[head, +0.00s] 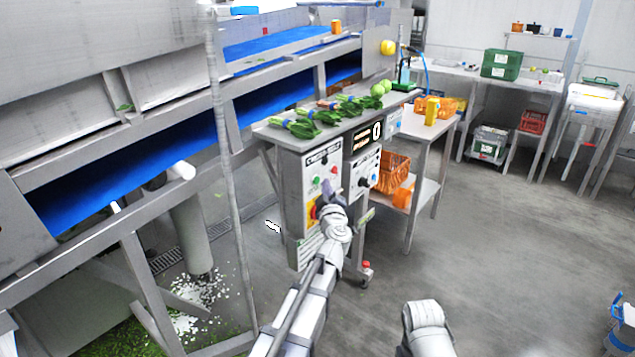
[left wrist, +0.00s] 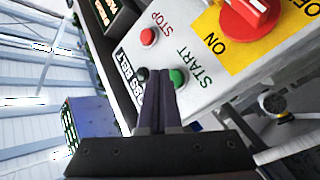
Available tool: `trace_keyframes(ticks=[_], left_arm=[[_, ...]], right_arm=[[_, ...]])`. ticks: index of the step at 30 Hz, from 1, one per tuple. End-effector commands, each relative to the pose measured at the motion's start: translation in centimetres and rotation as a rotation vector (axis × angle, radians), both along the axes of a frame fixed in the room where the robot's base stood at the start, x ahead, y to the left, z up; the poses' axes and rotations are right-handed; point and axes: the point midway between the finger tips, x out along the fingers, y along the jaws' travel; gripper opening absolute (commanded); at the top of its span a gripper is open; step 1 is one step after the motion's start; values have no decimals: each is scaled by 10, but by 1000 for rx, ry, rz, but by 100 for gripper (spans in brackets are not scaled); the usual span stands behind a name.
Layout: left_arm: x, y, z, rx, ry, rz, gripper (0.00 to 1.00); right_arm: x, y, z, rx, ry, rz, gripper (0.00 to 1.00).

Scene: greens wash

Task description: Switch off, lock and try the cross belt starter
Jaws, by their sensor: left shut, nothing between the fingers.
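The cross belt starter (head: 293,205) is a grey box at the near end of the packing bench, labelled CROSS BELT. Its red rotary switch (left wrist: 250,16) sits on a yellow plate (left wrist: 222,50) marked ON and OFF; I cannot tell its setting. A red STOP button (left wrist: 147,37), a green START button (left wrist: 178,76) and a small dark button or lamp (left wrist: 141,75) are on its face. My left gripper (left wrist: 160,75) is shut and empty, its tips in front of the panel beside the START button; contact is unclear. It partly hides the starter in the head view (head: 327,190). My right gripper is out of view.
A bench (head: 276,133) with leafy greens (head: 318,117) stands above the starter. A second control box (head: 362,172) adjoins it on the right. The blue conveyor belt (head: 110,165) runs along the left. Floor at right is open.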

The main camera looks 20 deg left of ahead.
Motion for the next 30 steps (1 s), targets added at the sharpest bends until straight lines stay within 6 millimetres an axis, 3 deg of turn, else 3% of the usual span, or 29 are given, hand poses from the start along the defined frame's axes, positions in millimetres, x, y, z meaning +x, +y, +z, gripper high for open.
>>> trace_keyframes(ticks=[30], left_arm=[[3,9,0,0,0,0,0]], right_arm=[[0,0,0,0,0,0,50]])
